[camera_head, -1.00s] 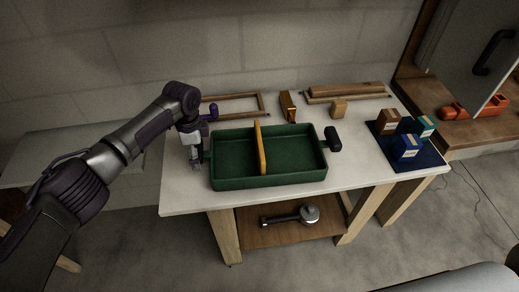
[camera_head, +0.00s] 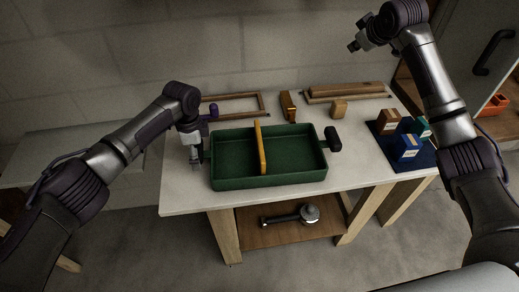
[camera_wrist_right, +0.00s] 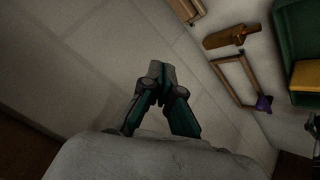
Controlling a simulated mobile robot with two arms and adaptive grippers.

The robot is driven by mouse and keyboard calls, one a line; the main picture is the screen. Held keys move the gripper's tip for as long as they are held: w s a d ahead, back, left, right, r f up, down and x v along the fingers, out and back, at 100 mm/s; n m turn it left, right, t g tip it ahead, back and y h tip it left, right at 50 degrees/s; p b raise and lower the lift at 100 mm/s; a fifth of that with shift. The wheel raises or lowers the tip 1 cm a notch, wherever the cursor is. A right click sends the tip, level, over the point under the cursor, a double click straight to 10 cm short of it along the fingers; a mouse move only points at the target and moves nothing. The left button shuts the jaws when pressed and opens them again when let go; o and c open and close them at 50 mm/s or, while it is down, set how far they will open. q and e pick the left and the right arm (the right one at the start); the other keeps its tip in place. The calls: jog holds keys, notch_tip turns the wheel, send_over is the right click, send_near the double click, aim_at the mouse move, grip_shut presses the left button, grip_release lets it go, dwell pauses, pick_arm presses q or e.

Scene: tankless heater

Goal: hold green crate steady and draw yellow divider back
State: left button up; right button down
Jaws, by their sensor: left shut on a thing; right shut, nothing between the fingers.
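The green crate (camera_head: 270,181) stands on the white table, and its right corner shows in the right wrist view (camera_wrist_right: 289,45). The yellow divider (camera_head: 261,150) stands across the crate, left of its middle; part of it shows in the right wrist view (camera_wrist_right: 307,76). My left gripper (camera_head: 197,160) is at the crate's left end, shut on what appears to be the crate there; the grip itself is mostly hidden. My right gripper (camera_head: 354,46) is raised high behind the table, away from the crate, shut and empty; its closed fingers show in its wrist view (camera_wrist_right: 161,72).
A black handle (camera_head: 333,139) sticks out at the crate's right end. Boxes stand on a blue mat (camera_head: 420,158) at right.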

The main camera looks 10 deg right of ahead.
jog(key=s+a+f+n+g+y, duration=0.15)
jog(key=a+f, duration=0.25)
jog(key=a, duration=0.4)
jog(key=s+a+f+g+y, duration=0.15)
jog(key=a+f, duration=0.25)
jog(key=a, duration=0.4)
jog(key=n+g, duration=0.1)
jog(key=g, duration=0.3)
send_over(260, 150)
jog(key=w+a, duration=0.3)
jog(key=w, duration=0.1)
notch_tip(260, 150, down, 6)
jog(key=shift+d+f, duration=0.15)
jog(key=shift+f, duration=4.3)
jog(key=shift+d, duration=0.15)
